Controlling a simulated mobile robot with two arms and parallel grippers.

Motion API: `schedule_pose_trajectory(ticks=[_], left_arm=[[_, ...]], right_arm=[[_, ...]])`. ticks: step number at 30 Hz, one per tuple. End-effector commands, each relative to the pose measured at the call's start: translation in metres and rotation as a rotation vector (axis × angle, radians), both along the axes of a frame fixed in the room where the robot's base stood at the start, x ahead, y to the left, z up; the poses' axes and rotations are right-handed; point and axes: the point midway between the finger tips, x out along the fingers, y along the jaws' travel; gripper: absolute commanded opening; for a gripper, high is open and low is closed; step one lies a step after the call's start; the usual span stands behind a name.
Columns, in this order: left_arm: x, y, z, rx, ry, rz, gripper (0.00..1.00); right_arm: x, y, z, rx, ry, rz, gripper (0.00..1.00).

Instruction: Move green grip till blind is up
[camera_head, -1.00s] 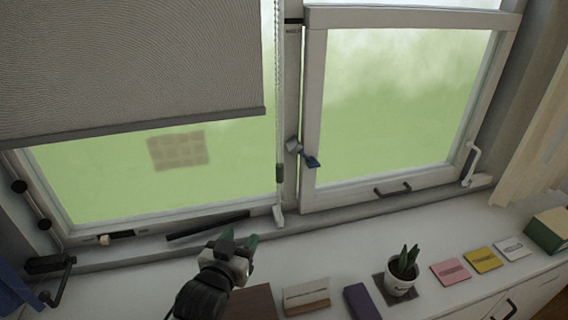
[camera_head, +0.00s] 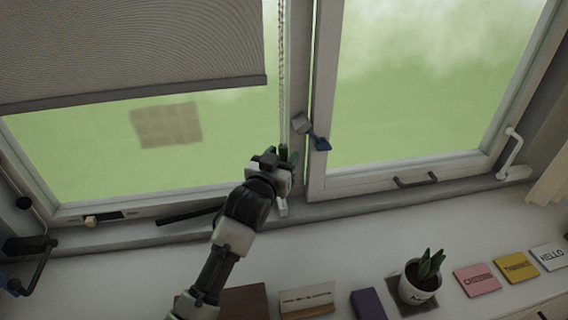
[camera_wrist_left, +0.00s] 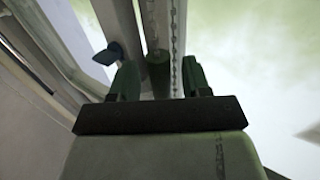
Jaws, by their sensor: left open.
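A bead chain (camera_head: 281,60) runs down beside the middle window post. The dark green grip (camera_head: 283,149) on the chain is partly hidden by my left gripper (camera_head: 280,159). In the left wrist view the green grip (camera_wrist_left: 157,68) shows between the two green fingers of my open left gripper (camera_wrist_left: 161,80). The chain strands rise above it. I cannot tell whether a finger touches the grip. My right gripper is in neither view.
A blue-handled window latch (camera_head: 318,142) sits right of my left gripper. A potted plant (camera_head: 420,280), coloured cards (camera_head: 477,280) and a purple block (camera_head: 368,304) stand on the white sill. A black bar (camera_head: 188,215) lies along the left window's base.

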Motion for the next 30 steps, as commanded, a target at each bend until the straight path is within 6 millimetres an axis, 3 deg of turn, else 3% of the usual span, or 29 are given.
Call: schedule_pose_trajectory(ticks=[2,5,13,22,30], left_arm=[[0.006,-0.003,-0.001,0.000,-0.001,0.000,0.48],[0.010,-0.004,0.000,0.000,0.000,0.000,0.48],[0.010,-0.005,0.001,0.000,0.001,0.000,0.46],[0.010,-0.004,0.001,0.000,0.001,0.000,0.00],[0.012,-0.004,0.002,0.001,0.000,0.000,0.00]], right_arm=[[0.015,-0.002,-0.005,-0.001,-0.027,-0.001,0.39],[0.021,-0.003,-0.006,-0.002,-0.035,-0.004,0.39],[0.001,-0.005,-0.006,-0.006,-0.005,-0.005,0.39],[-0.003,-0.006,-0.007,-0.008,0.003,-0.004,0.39],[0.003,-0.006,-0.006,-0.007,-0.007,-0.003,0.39]])
